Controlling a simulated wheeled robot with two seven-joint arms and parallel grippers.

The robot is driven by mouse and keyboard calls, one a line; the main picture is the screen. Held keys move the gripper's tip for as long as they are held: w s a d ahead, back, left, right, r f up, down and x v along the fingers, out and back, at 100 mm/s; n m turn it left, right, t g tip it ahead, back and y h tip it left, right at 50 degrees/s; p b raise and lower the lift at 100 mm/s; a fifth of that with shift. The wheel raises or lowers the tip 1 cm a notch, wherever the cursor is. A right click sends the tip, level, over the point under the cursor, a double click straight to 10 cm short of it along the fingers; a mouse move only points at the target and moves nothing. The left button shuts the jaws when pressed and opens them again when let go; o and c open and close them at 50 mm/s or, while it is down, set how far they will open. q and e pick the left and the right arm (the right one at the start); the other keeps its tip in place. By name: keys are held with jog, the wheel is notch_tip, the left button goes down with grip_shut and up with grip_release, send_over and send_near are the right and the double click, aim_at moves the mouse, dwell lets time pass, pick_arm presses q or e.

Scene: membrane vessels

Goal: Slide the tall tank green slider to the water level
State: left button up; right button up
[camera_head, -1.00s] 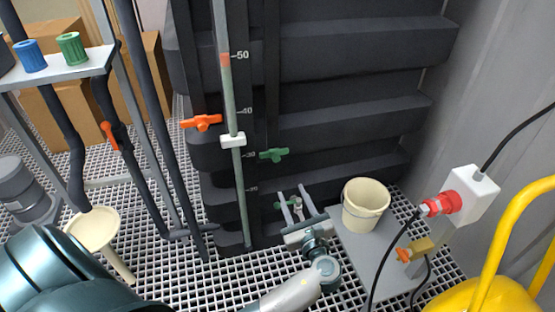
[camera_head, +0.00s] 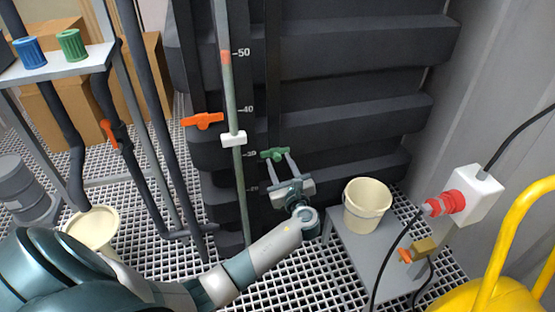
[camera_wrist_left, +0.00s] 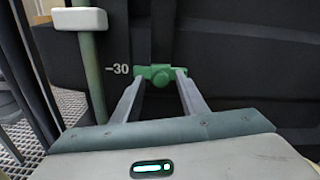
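The green slider (camera_head: 273,155) is a small green T-shaped handle on the dark tall tank (camera_head: 330,100), beside the 30 mark. My left gripper (camera_head: 279,160) is open, its two fingertips at either side of the green slider. In the left wrist view the green slider (camera_wrist_left: 160,76) sits between and just beyond the fingertips (camera_wrist_left: 160,82); I cannot tell whether they touch it. A pale green sight tube (camera_head: 239,180) runs up the tank left of the scale, with a white block (camera_head: 233,139) between 30 and 40 and a reddish band (camera_head: 225,57) near 50. My right gripper is not in view.
An orange handle (camera_head: 202,121) sits left of the tube near 40. A cream bucket (camera_head: 366,204) stands on a grey platform at right. A white box with a red plug (camera_head: 446,203), cables and a yellow rail (camera_head: 500,245) are further right. Dark pipes stand at left.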

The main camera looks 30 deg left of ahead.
aim_at(276, 155)
pick_arm(q)
jog(key=shift+x, duration=1.45)
grip_shut()
jog(key=shift+r, duration=0.2)
